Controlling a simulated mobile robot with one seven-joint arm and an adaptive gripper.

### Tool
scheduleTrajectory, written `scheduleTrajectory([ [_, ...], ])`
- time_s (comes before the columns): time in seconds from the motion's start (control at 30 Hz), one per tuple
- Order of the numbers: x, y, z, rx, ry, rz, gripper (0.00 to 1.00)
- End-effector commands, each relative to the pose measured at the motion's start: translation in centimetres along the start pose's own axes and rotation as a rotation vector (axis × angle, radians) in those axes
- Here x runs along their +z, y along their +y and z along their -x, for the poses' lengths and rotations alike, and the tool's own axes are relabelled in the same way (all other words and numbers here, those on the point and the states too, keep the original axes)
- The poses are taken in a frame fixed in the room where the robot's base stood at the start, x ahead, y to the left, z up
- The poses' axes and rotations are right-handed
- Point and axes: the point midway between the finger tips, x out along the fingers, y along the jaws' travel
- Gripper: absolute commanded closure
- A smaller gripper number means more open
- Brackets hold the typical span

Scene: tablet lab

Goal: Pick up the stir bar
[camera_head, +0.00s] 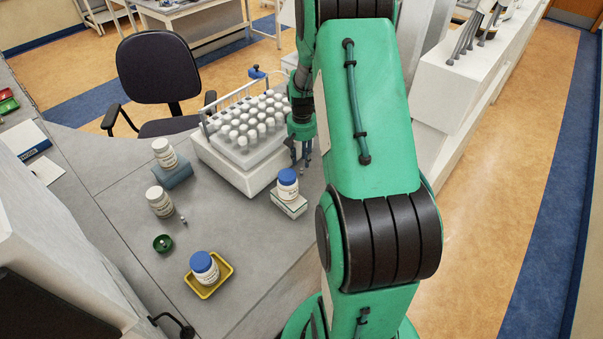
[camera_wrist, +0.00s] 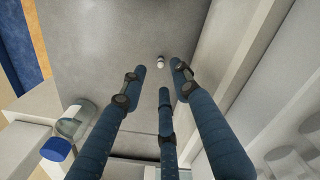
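My gripper (camera_head: 300,163) hangs over the table between the white vial rack and the blue-capped bottle on a small box. In the wrist view its three blue fingers (camera_wrist: 160,76) are spread and empty. A tiny pale piece with a dark end (camera_wrist: 160,62) lies on the grey table beyond the fingertips, nearly centred between them. It is too small to tell surely whether it is the stir bar. In the head view a small green dish (camera_head: 162,243) holds a tiny pale thing, also too small to name.
The vial rack (camera_head: 238,168) stands close left of my gripper. The blue-capped bottle (camera_head: 287,184) on its box (camera_head: 289,204) is just in front; its blue cap (camera_wrist: 56,149) shows in the wrist view. Another blue-capped bottle (camera_head: 204,268) stands in a yellow tray (camera_head: 226,283).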

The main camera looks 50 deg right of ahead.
Motion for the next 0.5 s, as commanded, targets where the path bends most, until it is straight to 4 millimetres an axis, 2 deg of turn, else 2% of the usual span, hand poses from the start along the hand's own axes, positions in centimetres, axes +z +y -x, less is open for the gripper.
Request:
scheduleTrajectory([
  [0.17,0.03,-0.01,-1.37,0.0,-0.001,0.0,0.7],
  [0.5,0.0,0.0,-1.47,0.0,0.0,0.0,0.7],
])
